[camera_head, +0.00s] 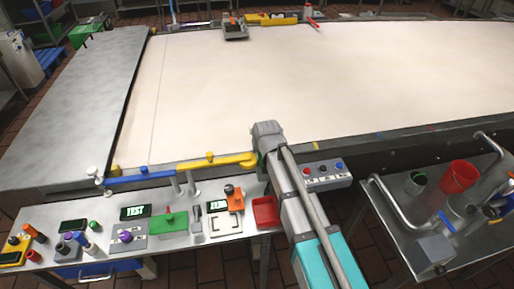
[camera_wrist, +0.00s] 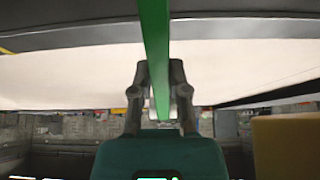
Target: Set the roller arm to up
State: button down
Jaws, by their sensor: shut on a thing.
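A long green bar (camera_wrist: 154,50) runs down between the two fingers of my gripper (camera_wrist: 160,95) in the wrist view. My gripper is shut on this bar. I cannot tell whether the bar belongs to the roller arm. In the head view my arm reaches to the near edge of the wide pale belt, and my gripper is hidden by its own links. A jointed yellow arm (camera_head: 215,163) with a blue link (camera_head: 140,179) lies along that edge and ends beside my wrist. A yellow block (camera_wrist: 283,145) shows at the lower right in the wrist view.
The pale belt (camera_head: 260,85) is mostly bare. A bench (camera_head: 205,240) with small devices and a red tray (camera_head: 265,211) stands at the front left. A control box (camera_head: 325,174) is right of my arm. A metal cart (camera_head: 395,200) with a red cup (camera_head: 457,173) stands farther right.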

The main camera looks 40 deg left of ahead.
jog(key=shift+w, duration=0.1)
jog(key=c, duration=0.6)
grip_release()
jog(key=shift+d, duration=0.1)
jog(key=w+d, duration=0.2)
jog(key=d, duration=0.3)
jog(key=w+d+m+h, duration=0.1)
jog(key=w+d, duration=0.1)
jog(key=d, duration=0.3)
jog(key=w+d+f+m, duration=0.1)
jog(key=w+d, duration=0.1)
jog(key=d, duration=0.3)
jog(key=shift+w+d+h, duration=0.15)
jog(key=shift+d+h, duration=0.25)
jog(key=d+f+m+g+h, duration=0.1)
jog(key=d+m+g+h, duration=0.3)
jog(key=d, duration=2.7)
jog(key=s+d+m, duration=0.1)
jog(key=s+d, duration=0.1)
jog(key=d, duration=0.2)
jog(key=s+d+m, duration=0.1)
jog(key=s+d, duration=0.1)
jog(key=d, duration=0.3)
jog(key=s+d+m+y, duration=0.1)
jog(key=d+m, duration=0.1)
jog(key=d, duration=0.2)
jog(key=shift+s+d+f, duration=0.3)
jog(key=shift+s, duration=0.1)
